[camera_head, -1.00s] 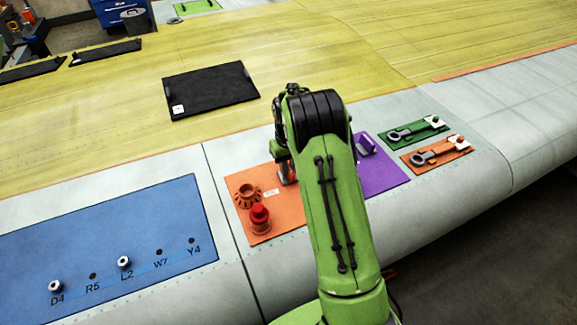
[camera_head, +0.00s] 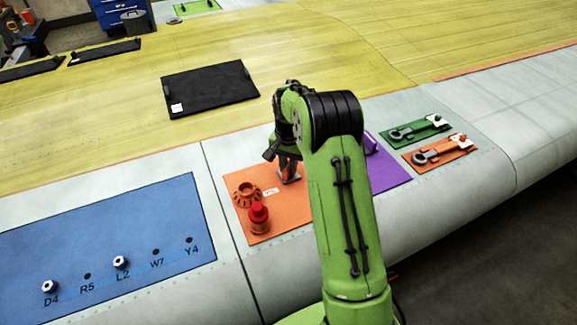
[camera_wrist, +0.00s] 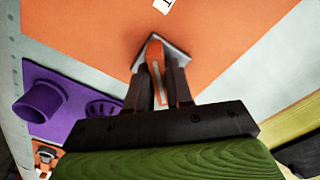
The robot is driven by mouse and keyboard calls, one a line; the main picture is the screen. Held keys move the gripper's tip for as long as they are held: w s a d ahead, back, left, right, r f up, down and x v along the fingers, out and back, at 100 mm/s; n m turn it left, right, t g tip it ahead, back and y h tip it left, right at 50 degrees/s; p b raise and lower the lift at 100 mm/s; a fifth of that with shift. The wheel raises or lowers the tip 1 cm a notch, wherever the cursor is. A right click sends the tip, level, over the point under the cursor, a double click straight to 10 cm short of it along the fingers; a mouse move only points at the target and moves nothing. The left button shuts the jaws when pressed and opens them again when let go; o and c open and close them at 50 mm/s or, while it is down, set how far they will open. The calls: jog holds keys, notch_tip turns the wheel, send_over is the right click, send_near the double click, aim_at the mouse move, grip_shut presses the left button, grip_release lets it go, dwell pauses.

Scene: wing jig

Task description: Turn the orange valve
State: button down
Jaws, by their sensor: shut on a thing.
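The orange valve handle (camera_wrist: 155,50) stands on a grey, roughly diamond-shaped base (camera_wrist: 177,46) on an orange panel (camera_wrist: 90,30) in the wrist view. My gripper (camera_wrist: 158,76) is shut on the handle, with one dark finger on each side of it. In the head view my gripper (camera_head: 286,164) points down at the right part of the orange panel (camera_head: 285,212). The grey base (camera_head: 291,177) shows just below the fingers there. The handle is mostly hidden by the fingers in that view.
A toothed orange knob (camera_head: 247,195) and a red-capped cylinder (camera_head: 259,214) stand left of my gripper. A purple panel (camera_head: 390,178) lies to the right, partly behind my arm. A blue panel with pegs (camera_head: 110,245) lies left. The black plate (camera_head: 210,88) lies behind.

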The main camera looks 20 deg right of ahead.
aim_at(288, 164)
jog(key=m+b, duration=0.1)
jog(key=m, duration=0.3)
jog(key=shift+m, duration=0.3)
jog(key=m+b, duration=0.1)
jog(key=m, duration=0.3)
dwell(0.3)
jog(key=c, duration=1.1)
grip_release()
notch_tip(288, 164, up, 16)
jog(key=p, duration=0.1)
jog(key=shift+p, duration=0.4)
